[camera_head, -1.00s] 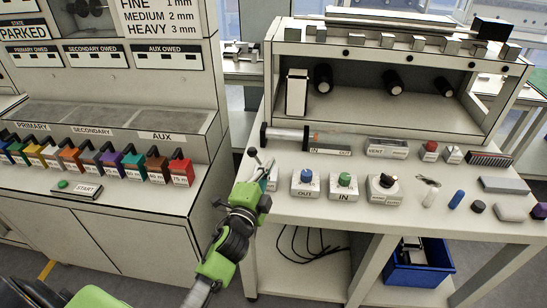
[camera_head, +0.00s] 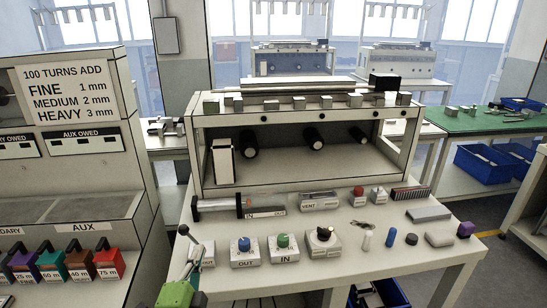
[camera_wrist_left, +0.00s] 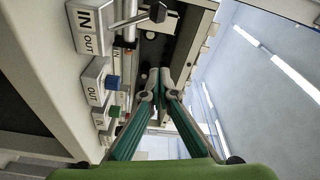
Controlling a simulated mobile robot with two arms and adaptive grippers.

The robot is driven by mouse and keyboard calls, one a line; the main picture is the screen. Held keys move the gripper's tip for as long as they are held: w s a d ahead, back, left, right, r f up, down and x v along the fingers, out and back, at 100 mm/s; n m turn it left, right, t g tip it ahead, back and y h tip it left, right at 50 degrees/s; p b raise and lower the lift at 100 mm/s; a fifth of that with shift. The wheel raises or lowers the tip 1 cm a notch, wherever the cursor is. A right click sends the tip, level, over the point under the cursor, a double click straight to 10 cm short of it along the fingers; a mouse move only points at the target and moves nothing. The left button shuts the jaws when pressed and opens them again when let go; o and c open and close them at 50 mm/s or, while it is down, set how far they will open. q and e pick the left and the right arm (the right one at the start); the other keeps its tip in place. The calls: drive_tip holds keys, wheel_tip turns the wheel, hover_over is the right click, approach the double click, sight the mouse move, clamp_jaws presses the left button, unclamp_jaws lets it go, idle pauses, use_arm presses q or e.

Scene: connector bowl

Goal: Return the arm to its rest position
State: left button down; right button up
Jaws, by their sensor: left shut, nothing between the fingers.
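My left gripper (camera_head: 189,270) is at the bottom left of the head view, beside the left front corner of the white workbench (camera_head: 345,272). Only its green body and narrow front part show; the rest of the arm is below the frame. In the left wrist view its two teal fingers (camera_wrist_left: 161,82) meet at the tips and hold nothing. A lever with a black knob (camera_wrist_left: 157,12) on an IN/OUT box (camera_wrist_left: 88,28) is above and left of the fingertips, apart from them. The right gripper does not show.
On the bench are a blue-knob box (camera_head: 244,246), a green-knob box (camera_head: 283,243), a black-knob box (camera_head: 323,240), a syringe-like cylinder (camera_head: 218,204) and a shelf unit (camera_head: 300,180). A panel cabinet (camera_head: 72,150) with coloured blocks stands left. A floor gap separates it from the bench.

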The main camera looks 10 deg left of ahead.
use_arm(q)
drive_tip(key=s+a+f+n+g+y, duration=0.2)
drive_tip(key=s+f+n+g, duration=0.2)
drive_tip(key=s+f+n, duration=0.15)
drive_tip(key=s+d+f+n+g+h, duration=0.1)
drive_tip(key=s+d+f+n+g, duration=0.2)
drive_tip(key=s, duration=0.5)
drive_tip(key=s+d+f+n+g+h, duration=0.1)
drive_tip(key=s+d+f+g+h, duration=0.1)
drive_tip(key=s+f+g, duration=0.45)
drive_tip(key=s+d+f+n+g+h, duration=0.1)
drive_tip(key=s+d+f+n, duration=0.15)
drive_tip(key=s, duration=0.75)
wheel_tip(320, 180, down, 26)
drive_tip(key=s+g, duration=0.2)
drive_tip(key=s+a+f, duration=0.2)
drive_tip(key=s+f, duration=1.3)
drive_tip(key=s, duration=0.1)
drive_tip(key=shift+s+a+f+m+g, duration=0.2)
drive_tip(key=shift+s+a+m+g, duration=0.1)
drive_tip(key=shift+s+m+g, duration=0.1)
